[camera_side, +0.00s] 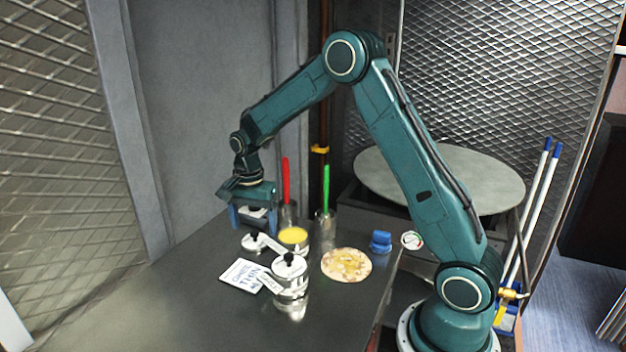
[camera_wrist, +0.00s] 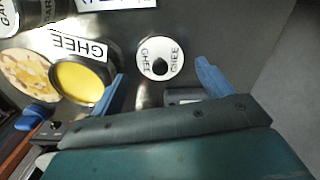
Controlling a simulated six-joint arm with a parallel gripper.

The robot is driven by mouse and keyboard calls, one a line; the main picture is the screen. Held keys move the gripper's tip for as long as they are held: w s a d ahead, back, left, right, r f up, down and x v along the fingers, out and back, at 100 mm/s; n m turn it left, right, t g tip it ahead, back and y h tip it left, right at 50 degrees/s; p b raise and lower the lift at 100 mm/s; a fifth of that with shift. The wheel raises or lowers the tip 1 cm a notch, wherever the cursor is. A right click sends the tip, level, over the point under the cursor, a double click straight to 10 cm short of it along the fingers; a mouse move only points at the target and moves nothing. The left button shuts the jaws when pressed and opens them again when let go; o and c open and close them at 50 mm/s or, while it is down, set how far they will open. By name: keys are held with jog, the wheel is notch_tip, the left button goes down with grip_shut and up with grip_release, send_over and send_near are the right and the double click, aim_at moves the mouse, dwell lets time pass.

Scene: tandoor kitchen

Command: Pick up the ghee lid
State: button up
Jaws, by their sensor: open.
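The ghee lid (camera_wrist: 146,49) is a round white-silver disc with a black knob and GHEE lettering. It lies flat on the dark counter, and it shows in the side view (camera_side: 249,243) at the left of the ghee pot. The ghee pot (camera_side: 293,236) is open with yellow ghee in it; in the wrist view the pot (camera_wrist: 80,82) is left of the lid, with a GHEE label beside it. My gripper (camera_wrist: 161,68) is open and empty, its blue fingers on either side of the lid in the picture. In the side view my gripper (camera_side: 254,231) hangs just above and behind the lid.
A lidded pot (camera_side: 290,273) and a lettered white card (camera_side: 243,275) are in front. A flatbread (camera_side: 346,264) and a blue object (camera_side: 381,241) lie to the right. Red (camera_side: 286,181) and green (camera_side: 326,190) handles stand up behind. The counter's front left is clear.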

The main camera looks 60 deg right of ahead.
aim_at(255, 231)
jog(key=shift+f, duration=1.7)
jog(key=c, duration=0.7)
jog(key=shift+r, duration=0.15)
jog(key=shift+c, duration=0.2)
notch_tip(255, 231, up, 20)
jog(key=shift+s+f, duration=0.1)
jog(key=shift+f, duration=0.15)
jog(key=s+f+m, duration=0.4)
jog(key=s+f, duration=0.3)
jog(key=s, duration=0.3)
jog(key=shift+d+f, duration=0.15)
jog(key=shift+d, duration=0.25)
